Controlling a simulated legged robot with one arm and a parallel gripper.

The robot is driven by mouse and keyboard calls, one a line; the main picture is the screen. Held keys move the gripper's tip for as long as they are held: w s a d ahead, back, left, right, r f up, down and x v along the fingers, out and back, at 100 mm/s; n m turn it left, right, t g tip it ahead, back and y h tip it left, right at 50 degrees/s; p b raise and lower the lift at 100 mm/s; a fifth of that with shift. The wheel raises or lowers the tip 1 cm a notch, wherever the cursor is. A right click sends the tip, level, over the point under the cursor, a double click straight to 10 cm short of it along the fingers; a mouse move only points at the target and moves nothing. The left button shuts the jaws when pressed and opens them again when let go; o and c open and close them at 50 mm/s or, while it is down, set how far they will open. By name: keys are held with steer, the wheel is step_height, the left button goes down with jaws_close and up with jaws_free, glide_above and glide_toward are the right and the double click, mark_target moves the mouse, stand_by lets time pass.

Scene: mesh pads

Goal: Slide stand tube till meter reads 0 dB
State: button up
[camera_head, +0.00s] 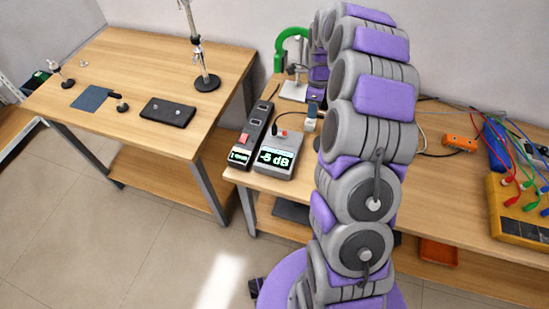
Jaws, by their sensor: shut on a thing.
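The grey meter (279,155) lies near the front left of the right-hand bench, and its green-lit display appears to read "-5 dB". Behind it, a stand with a white base (293,91) holds a thin upright tube (299,73); I take this for the stand tube. My arm rises in the foreground, bends over at the top and comes down close to the right of this stand. My gripper's fingertips are hidden behind my own arm links, so I cannot see what they touch.
A long dark instrument (252,136) lies left of the meter. A green curved piece (290,45) stands behind the stand. The left table (130,62) carries a tall stand (206,82) and a black plate (168,110).

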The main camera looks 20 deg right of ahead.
steer(key=shift+r+p, duration=0.5)
steer(key=shift+r, duration=0.95)
steer(key=o, duration=1.2)
steer(key=shift+d, duration=0.1)
steer(key=shift+c, duration=0.2)
step_height(320, 180, up, 17)
steer(key=p, duration=0.3)
steer(key=shift+r, duration=0.1)
steer(key=s+a+r+n, duration=0.1)
steer(key=s+a+n, duration=0.45)
steer(key=s, duration=0.35)
steer(key=s+a+n+g, duration=0.1)
steer(key=s+a+n, duration=0.4)
steer(key=s, duration=0.4)
steer(key=s+a+r+n, duration=0.1)
steer(key=s+a+n, duration=0.3)
steer(key=s+n, duration=0.35)
steer(key=s+a+f+n, duration=0.1)
steer(key=s+f+n, duration=0.1)
steer(key=s, duration=0.5)
steer(key=s+a+f+n, duration=0.1)
steer(key=s+f+n, duration=0.1)
steer(key=s+n, duration=0.2)
steer(key=s, duration=0.3)
steer(key=shift+s+n+g, duration=0.2)
steer(key=shift+n+g, duration=0.2)
